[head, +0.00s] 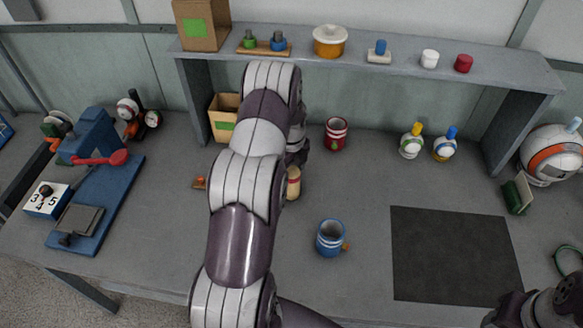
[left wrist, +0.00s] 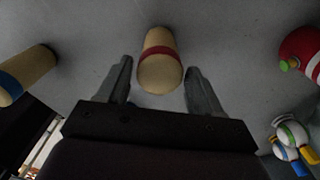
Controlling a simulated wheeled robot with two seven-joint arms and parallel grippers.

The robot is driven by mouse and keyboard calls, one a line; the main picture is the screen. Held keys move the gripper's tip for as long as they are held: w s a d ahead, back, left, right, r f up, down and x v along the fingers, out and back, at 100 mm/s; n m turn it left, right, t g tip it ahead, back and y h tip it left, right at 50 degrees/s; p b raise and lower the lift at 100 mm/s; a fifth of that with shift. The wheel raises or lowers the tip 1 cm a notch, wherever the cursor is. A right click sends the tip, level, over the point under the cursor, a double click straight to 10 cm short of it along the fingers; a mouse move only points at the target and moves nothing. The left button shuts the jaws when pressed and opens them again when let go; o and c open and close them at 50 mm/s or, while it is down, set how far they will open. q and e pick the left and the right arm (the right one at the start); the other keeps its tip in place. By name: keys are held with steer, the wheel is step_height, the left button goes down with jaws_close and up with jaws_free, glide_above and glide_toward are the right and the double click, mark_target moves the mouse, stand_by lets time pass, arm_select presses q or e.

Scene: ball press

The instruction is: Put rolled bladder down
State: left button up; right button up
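A tan rolled bladder with a red band (head: 293,183) is on the grey table, just right of my left arm in the head view. In the left wrist view the same red-banded roll (left wrist: 160,62) lies between the fingertips of my left gripper (left wrist: 160,85), with a gap on each side. The left gripper is open and holds nothing. A second tan roll with a blue band (left wrist: 25,75) shows at the left of that view; my arm seems to hide it in the head view. Only part of my right arm shows at the bottom right; its fingers are not clear.
A red cup (head: 336,133), a blue cup (head: 331,238) and two small bottles (head: 411,142) stand on the table. A dark mat (head: 455,254) lies bare at the right. A blue press (head: 95,180) stands left. A shelf (head: 490,78) runs along the back.

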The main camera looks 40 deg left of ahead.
arm_select(q)
steer(key=shift+o, duration=0.2)
steer(key=shift+w, duration=0.1)
steer(key=shift+r, duration=0.4)
step_height(320, 180, up, 12)
steer(key=b, duration=0.3)
steer(key=s+d+r+n+t, duration=0.1)
steer(key=s+d+n, duration=1.6)
steer(key=d+n, duration=0.2)
steer(key=shift+s+d+r+n, duration=0.25)
steer(key=shift+s+d+n, duration=0.05)
steer(key=shift+d, duration=0.85)
